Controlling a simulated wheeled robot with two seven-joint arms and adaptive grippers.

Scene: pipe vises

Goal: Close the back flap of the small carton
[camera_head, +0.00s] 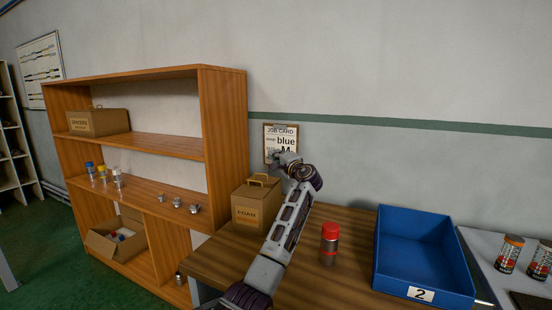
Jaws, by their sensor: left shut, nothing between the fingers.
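An open brown carton (128,250) sits in the lower left compartment of the wooden shelf, with small red, white and blue items inside. Its flaps are too small to tell apart clearly. A closed carton marked FOAM (250,213), with a handle on top, stands on the wooden table behind my left arm. My left gripper (279,157) is raised in front of the job card, shut and empty, well apart from the open carton. My right gripper is not in view.
A red-capped jar (329,243) and a blue bin (425,250) marked 2 stand on the table (345,222). The wooden shelf (224,150) holds a SPACERS carton (98,122), jars and metal fittings. A job card (281,138) hangs on the wall.

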